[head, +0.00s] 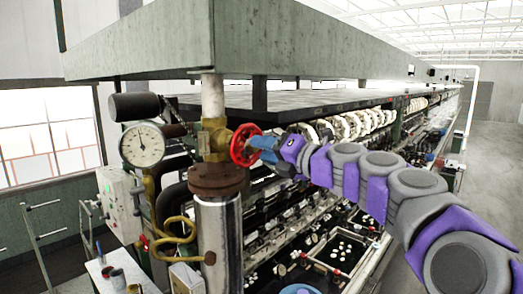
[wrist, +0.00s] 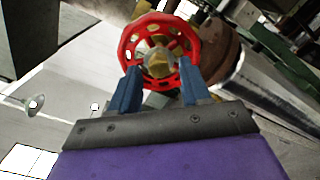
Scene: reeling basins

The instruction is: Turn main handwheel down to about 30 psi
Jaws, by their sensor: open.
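The main handwheel is a red spoked wheel (head: 245,145) on a brass valve (head: 213,138) in the head view. In the wrist view the red wheel (wrist: 161,52) lies straight ahead, with its brass hub at the centre. My gripper (wrist: 160,80) is open, its two blue fingers at either side of the wheel's lower rim. I cannot tell whether the fingers touch the rim. In the head view my gripper (head: 262,148) reaches the wheel from the right. A round white pressure gauge (head: 143,145) is left of the valve; its scale is too small to read.
A vertical pipe with a rusty flange (head: 218,180) stands below the valve. A thick grey-green slab (head: 200,50) overhangs close above. A grey control box (head: 120,205) and yellow pipes are at lower left. The reeling basins (head: 330,250) run back beneath my arm.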

